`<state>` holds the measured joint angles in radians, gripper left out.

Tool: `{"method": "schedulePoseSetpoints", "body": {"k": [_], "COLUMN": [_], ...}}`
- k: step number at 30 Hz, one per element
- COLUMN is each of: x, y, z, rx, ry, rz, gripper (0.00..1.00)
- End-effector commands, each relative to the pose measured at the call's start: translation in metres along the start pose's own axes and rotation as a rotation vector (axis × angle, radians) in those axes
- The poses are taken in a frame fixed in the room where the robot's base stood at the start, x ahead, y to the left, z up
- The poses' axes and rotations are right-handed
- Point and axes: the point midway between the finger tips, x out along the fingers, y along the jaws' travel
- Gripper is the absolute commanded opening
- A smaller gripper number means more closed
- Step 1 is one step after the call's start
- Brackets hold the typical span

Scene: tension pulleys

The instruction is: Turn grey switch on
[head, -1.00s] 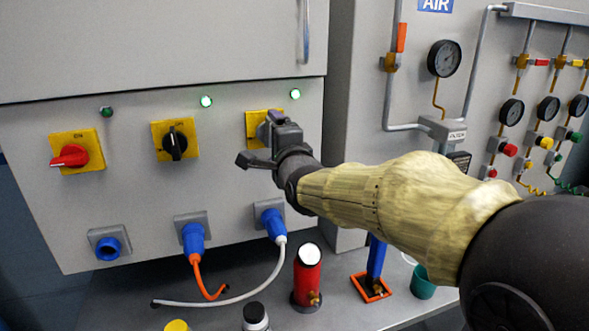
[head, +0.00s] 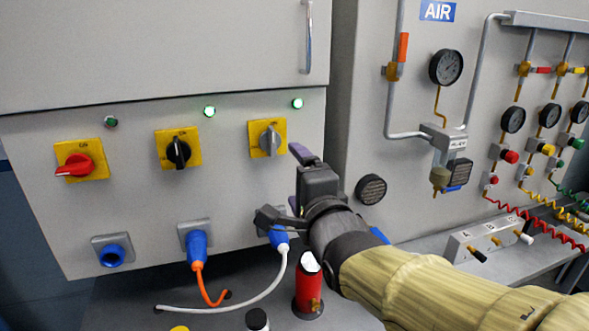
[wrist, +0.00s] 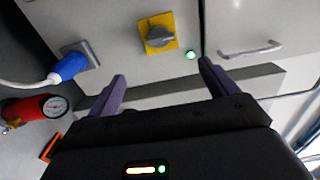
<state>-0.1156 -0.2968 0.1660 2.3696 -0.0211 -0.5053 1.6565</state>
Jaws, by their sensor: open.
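The grey switch (head: 269,139) is a grey knob on a yellow square plate, the rightmost of three switches on the cabinet front. Its knob looks upright in the head view, and the lamp above it (head: 297,103) is lit green. The switch also shows in the wrist view (wrist: 159,37), ahead of my gripper and between its fingers' directions. My gripper (head: 283,184) is open and empty, below and to the right of the switch, apart from it. The purple fingers show spread wide in the wrist view (wrist: 163,84).
A red switch (head: 78,164) and a black switch (head: 179,152) sit to the left. Below are blue plugs, one with an orange cable (head: 203,275) and one with a white cable (head: 265,290). An air panel with gauges (head: 446,67) is at right.

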Motion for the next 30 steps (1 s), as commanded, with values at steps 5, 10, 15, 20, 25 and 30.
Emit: {"method": "schedulePoseSetpoints", "body": {"k": [5,10,15,20,25,30], "x": [-0.009,-0.013,-0.012,-0.012,-0.008,-0.013], "y": [-0.003,-0.001,0.0,0.003,0.034,0.093], "z": [0.0,-0.001,-0.001,-0.003,-0.017,-0.042], "rx": [0.0,-0.003,-0.003,-0.016,-0.159,-0.431], "ry": [0.001,0.005,0.005,0.009,0.028,0.004], "rz": [0.002,0.001,0.0,0.014,0.147,0.411], "gripper": [0.85,0.85,0.85,0.85,0.85,0.85]}}
